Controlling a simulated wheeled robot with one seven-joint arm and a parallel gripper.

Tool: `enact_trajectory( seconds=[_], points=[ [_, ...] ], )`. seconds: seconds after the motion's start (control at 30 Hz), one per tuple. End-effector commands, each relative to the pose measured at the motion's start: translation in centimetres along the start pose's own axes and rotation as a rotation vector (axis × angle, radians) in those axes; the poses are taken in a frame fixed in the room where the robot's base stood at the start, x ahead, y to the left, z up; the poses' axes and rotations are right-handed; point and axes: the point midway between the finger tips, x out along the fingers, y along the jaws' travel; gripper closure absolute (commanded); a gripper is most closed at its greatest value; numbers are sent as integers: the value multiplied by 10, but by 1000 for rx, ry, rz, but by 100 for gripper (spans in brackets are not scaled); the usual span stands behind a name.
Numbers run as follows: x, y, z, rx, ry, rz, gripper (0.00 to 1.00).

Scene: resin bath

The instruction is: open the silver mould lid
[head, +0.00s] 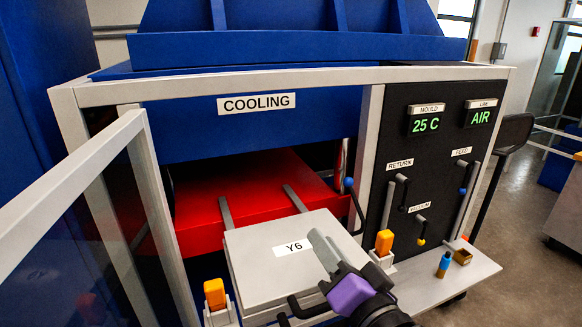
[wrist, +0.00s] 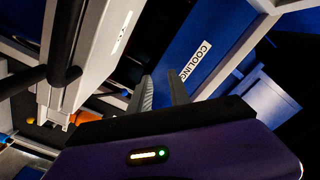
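The silver mould (head: 262,262) sits in front of the press opening, with a Y6 label on its flat top. Its lid lies level and looks closed. A black bar handle (head: 312,312) is at its front edge, partly hidden by my arm. My gripper (head: 322,248) is over the right part of the lid, fingers pointing up and left; I cannot tell its height above it. In the wrist view the fingers (wrist: 162,90) are apart with nothing between them. The silver mould (wrist: 88,55) and its black handle (wrist: 65,76) are at the left there.
Orange clamps stand at the mould's left (head: 214,293) and right (head: 384,243). A red platen (head: 240,195) is behind it. A glass guard door (head: 85,210) stands open at left.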

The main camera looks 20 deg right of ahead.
Motion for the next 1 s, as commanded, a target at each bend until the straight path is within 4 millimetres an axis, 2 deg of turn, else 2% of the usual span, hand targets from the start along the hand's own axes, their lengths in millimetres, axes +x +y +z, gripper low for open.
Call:
enact_trajectory(
  seconds=[0.03,0.2,0.4,0.53,0.73,1.0],
  points=[
    [12,-14,-11,69,11,-7,77],
    [38,-47,-41,331,5,16,77],
    [51,-78,-65,616,-21,53,77],
    [53,-89,-74,732,-36,72,77],
    [60,-94,-76,792,-48,87,77],
    [98,-92,-74,790,-48,88,77]
  ],
)
